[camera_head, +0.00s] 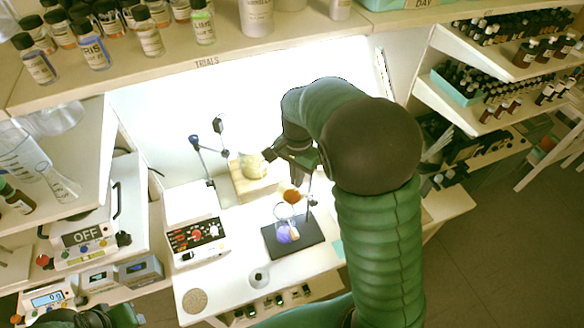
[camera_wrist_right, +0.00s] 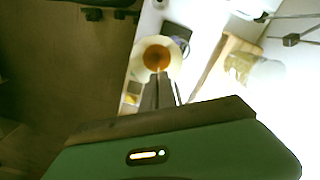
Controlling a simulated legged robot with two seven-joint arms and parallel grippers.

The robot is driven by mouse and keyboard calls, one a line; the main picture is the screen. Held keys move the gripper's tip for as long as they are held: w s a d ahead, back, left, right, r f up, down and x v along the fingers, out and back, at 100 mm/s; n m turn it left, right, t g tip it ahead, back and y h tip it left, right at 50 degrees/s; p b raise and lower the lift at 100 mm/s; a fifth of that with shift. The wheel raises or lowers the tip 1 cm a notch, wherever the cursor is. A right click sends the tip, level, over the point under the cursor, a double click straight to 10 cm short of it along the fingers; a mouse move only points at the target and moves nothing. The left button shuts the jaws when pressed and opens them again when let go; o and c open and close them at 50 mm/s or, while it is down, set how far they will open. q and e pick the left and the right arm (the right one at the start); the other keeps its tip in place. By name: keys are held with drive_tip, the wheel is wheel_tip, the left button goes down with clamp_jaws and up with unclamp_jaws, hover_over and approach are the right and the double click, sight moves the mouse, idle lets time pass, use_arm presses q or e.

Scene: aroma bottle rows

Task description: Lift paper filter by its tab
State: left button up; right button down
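The paper filter (camera_head: 291,187) shows in the head view as a small pale rim with an orange-brown filling, above the dark stand base (camera_head: 304,246). In the right wrist view the filter (camera_wrist_right: 145,46) is a cream ring around brown contents. I cannot make out its tab. My left gripper (camera_head: 125,315) is partly visible at the lower left, away from the filter.
A glass vessel with purple contents (camera_head: 287,234) stands below the filter. A pale round object (camera_head: 253,165) sits on a wooden block (camera_head: 241,184) behind it. A control box (camera_head: 195,241) is to the left. Bottles line the shelf (camera_head: 262,56) above. The bright front counter has some clear room.

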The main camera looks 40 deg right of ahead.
drive_tip(key=s+a+p, duration=0.1)
drive_tip(key=s, duration=0.6)
drive_tip(key=shift+s+a, duration=0.3)
drive_tip(key=shift+a, duration=0.1)
